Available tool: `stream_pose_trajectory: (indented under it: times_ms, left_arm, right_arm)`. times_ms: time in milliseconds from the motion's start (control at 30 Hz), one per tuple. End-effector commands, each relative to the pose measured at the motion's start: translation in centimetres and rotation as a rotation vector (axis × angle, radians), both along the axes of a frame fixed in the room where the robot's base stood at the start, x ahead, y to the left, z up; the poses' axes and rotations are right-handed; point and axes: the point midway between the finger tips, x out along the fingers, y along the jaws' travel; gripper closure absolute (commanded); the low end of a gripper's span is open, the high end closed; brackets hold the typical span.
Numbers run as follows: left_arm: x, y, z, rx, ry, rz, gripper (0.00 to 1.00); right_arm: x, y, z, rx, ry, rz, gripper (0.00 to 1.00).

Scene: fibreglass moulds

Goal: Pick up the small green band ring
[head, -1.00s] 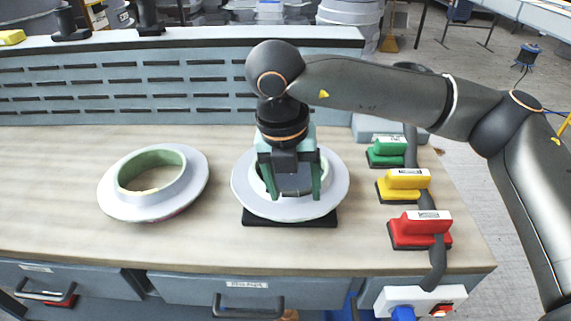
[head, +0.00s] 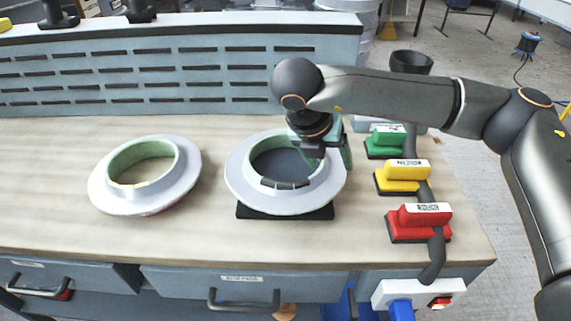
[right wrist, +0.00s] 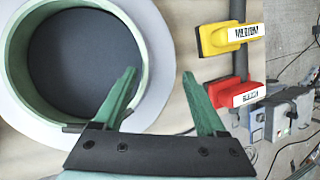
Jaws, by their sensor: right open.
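A pale flanged ring (head: 238,184) with a green inner band sits at the bench's middle on a black base (head: 286,213); a dark disc (head: 280,164) fills its centre. A similar flanged ring (head: 108,195) with a green inner band (head: 152,149) lies to the left, its centre open to the bench. I cannot tell a separate small green band ring from these linings. My right gripper (head: 330,158) is open and empty over the middle ring's right side. In the right wrist view, its green fingers (right wrist: 159,78) are apart, one overlapping the ring's flange (right wrist: 158,45). My left gripper is out of view.
Green (head: 386,140), yellow (head: 402,175) and red (head: 420,219) handled blocks stand in a row at the right, beside a grey hose. A slotted grey panel (head: 180,75) backs the bench. Bare bench top (head: 40,150) lies at the left.

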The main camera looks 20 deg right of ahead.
Motion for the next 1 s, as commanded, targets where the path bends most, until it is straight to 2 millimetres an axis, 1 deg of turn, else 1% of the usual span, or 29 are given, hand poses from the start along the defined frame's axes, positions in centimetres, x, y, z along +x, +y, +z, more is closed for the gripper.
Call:
stream_pose_trajectory:
  times_ms: [33,100,200,300,500,1000]
  left_arm:
    - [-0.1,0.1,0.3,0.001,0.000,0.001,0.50]
    - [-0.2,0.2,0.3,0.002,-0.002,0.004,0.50]
    - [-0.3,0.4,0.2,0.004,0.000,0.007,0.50]
    - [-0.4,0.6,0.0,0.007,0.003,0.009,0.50]
    - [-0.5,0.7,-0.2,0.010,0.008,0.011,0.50]
    - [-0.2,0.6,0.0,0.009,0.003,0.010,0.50]
  right_arm:
    - [0.1,-0.3,-0.7,-0.002,0.004,-0.002,0.26]
    - [0.3,-0.7,-1.8,-0.001,0.004,-0.003,0.26]
    - [0.5,-1.1,-2.7,0.000,0.002,-0.003,0.26]
    - [0.6,-1.2,-3.0,0.001,0.001,-0.003,0.26]
    - [0.6,-1.2,-3.1,0.001,0.000,-0.002,0.27]
    - [0.6,-1.2,-3.0,0.001,0.000,-0.001,0.84]
